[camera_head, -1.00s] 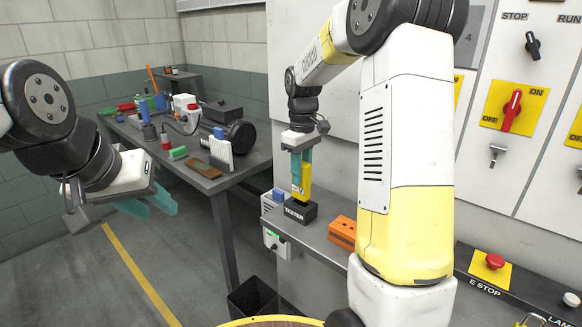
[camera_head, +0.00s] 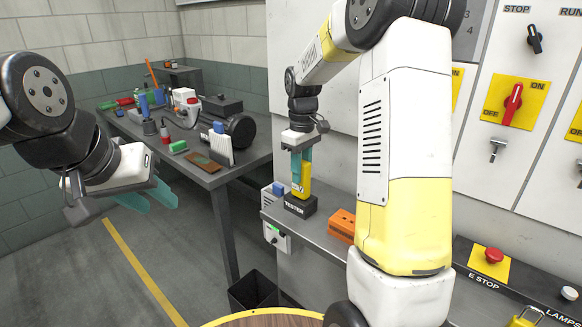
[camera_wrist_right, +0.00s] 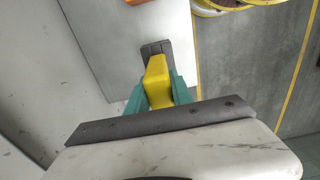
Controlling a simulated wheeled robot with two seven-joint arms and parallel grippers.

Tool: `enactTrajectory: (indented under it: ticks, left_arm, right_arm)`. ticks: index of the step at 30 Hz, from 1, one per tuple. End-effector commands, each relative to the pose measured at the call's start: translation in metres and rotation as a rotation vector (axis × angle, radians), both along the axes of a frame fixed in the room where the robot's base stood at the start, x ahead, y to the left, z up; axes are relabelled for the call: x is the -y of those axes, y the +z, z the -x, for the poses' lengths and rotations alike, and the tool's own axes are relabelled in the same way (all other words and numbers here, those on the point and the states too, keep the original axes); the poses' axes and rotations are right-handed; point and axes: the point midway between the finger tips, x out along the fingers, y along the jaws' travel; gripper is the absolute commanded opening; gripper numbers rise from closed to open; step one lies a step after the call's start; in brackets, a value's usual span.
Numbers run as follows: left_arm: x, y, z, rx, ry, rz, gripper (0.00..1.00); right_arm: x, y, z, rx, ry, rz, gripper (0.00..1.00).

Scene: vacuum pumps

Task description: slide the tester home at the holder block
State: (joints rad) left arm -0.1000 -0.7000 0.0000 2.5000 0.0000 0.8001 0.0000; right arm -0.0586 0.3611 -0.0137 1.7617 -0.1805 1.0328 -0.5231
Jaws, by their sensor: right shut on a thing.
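The tester (camera_head: 305,181) is a yellow block, upright at the black holder block marked TESTER (camera_head: 298,207) on the grey shelf. My right gripper (camera_head: 301,172) is shut on its upper part from above. In the right wrist view the yellow tester (camera_wrist_right: 157,72) sits between the teal fingers, with the dark holder block (camera_wrist_right: 156,48) beyond it. The tester's lower end appears to be in the holder, but how deep it sits is hidden. My left gripper (camera_head: 153,197) is empty at the left, its teal fingers apart, away from the holder.
An orange block (camera_head: 342,225) lies on the shelf (camera_head: 318,233) right of the holder. A grey-white box (camera_head: 269,197) stands left of it. A workbench (camera_head: 232,176) with tools is at the back left. A black bin (camera_head: 252,292) is below. An E-stop panel (camera_head: 491,263) is at right.

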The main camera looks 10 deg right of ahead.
Motion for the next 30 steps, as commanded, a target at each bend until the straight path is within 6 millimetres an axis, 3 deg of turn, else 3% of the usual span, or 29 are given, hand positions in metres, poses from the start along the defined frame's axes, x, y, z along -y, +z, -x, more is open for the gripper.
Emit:
enactTrajectory:
  ticks: [5, 6, 10, 20, 30]
  left_arm:
    - [0.0, 0.0, 0.0, 0.0, 0.0, 0.0, 0.36]
    - [0.0, 0.0, 0.0, 0.0, 0.0, 0.0, 0.36]
    - [0.0, 0.0, 0.0, 0.0, 0.0, 0.0, 0.36]
    - [0.0, 0.0, 0.0, 0.0, 0.0, 0.0, 0.36]
    - [0.0, 0.0, 0.0, 0.0, 0.0, 0.0, 0.36]
  right_arm:
    - [0.0, -0.002, 0.0, 0.0, 0.0, 0.0, 0.0]
    - [0.0, -0.002, 0.0, 0.0, 0.0, 0.0, 0.29]
    - [0.0, -0.003, 0.0, 0.0, 0.0, 0.0, 0.52]
    - [0.0, 0.0, 0.0, 0.0, 0.0, 0.0, 0.52]
    - [0.0, 0.051, -0.001, 0.003, 0.0, -0.001, 0.52]
